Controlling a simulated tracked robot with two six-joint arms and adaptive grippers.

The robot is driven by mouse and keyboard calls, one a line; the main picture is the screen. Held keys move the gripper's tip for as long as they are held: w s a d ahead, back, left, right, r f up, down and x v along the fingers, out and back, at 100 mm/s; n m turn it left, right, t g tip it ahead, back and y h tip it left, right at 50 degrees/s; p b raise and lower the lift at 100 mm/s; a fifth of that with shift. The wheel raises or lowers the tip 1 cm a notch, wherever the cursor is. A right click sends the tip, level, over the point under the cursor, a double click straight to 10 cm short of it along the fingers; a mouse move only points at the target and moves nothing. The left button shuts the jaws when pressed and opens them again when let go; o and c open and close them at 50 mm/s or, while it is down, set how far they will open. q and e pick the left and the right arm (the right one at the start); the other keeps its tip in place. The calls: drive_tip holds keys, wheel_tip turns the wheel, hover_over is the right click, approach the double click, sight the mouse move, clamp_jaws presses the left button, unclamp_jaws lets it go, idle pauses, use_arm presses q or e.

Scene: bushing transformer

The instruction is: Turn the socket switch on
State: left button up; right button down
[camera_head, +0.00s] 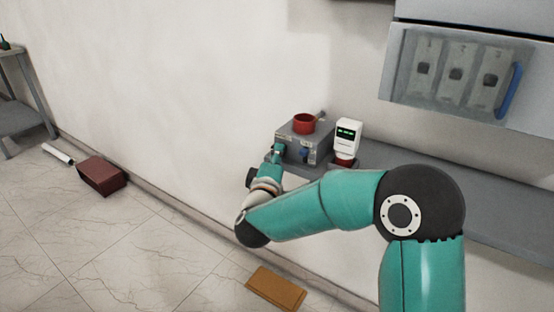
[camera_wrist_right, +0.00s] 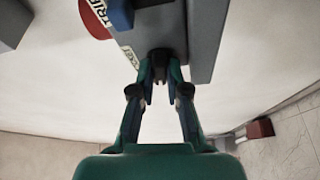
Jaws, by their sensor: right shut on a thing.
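The grey control box (camera_head: 312,136) sits on a small shelf against the wall, with a red round part on top and blue switches on its front. My right gripper (camera_head: 277,151) is at the left part of its front face. In the right wrist view, my gripper (camera_wrist_right: 160,80) has its fingertips closed around a dark switch knob (camera_wrist_right: 158,58), beside a white label ending in "CKET". The fingers hide part of the knob, and its turned position cannot be told. My left gripper is in neither view.
A white device with a green display (camera_head: 347,136) stands right of the box. A blue handle (camera_wrist_right: 121,13) is near the label. A wall panel with several switches (camera_head: 456,73) hangs upper right. A dark red box (camera_head: 102,174) and an orange-brown block (camera_head: 275,288) lie on the floor.

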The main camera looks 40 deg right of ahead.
drive_tip(key=shift+w+a+f+m+g+h+b, duration=0.2)
drive_tip(key=shift+m+g+h+b, duration=0.8)
drive_tip(key=shift+m+b, duration=1.8)
drive_tip(key=shift+w+d+f+m+g+h+b, duration=0.1)
drive_tip(key=shift+f+m+g+h+b, duration=0.25)
drive_tip(key=shift+m+h+b, duration=2.4)
drive_tip(key=shift+w+a+f+m+g+y+b, duration=0.15)
drive_tip(key=shift+m+g+b, duration=0.85)
drive_tip(key=shift+m, duration=3.85)
drive_tip(key=c, duration=1.4)
unclamp_jaws()
drive_tip(key=shift+r, duration=0.1)
drive_tip(key=shift+c, duration=0.2)
drive_tip(key=shift+s+r, duration=0.1)
